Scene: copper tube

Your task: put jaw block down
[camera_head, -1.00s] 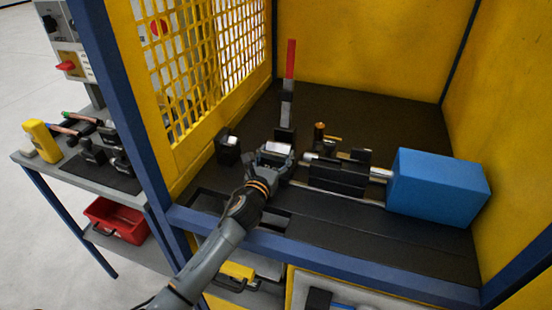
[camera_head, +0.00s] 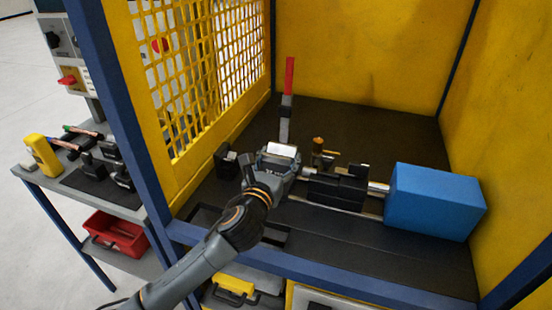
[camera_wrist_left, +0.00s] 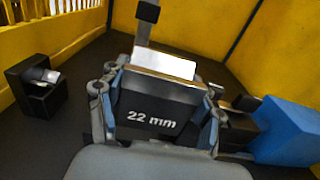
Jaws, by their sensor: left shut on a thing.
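My left gripper (camera_head: 270,165) reaches in over the dark bench inside the yellow enclosure. It is shut on a dark jaw block with a shiny top (camera_head: 281,150). In the left wrist view the jaw block (camera_wrist_left: 155,108) sits between both fingers, and its near face reads "22 mm". In the head view the gripper hides most of the block. Whether the block touches what is beneath it cannot be told. Another dark block with a shiny groove (camera_wrist_left: 38,85) stands apart to the left; it also shows in the head view (camera_head: 226,160). My right gripper is not in view.
A black clamp mechanism (camera_head: 338,188) and a blue box (camera_head: 435,200) stand to the right. A lever with a red handle (camera_head: 289,78) rises behind the gripper. A blue frame rail (camera_head: 330,268) crosses the front. A side table with tools (camera_head: 85,190) stands outside at left.

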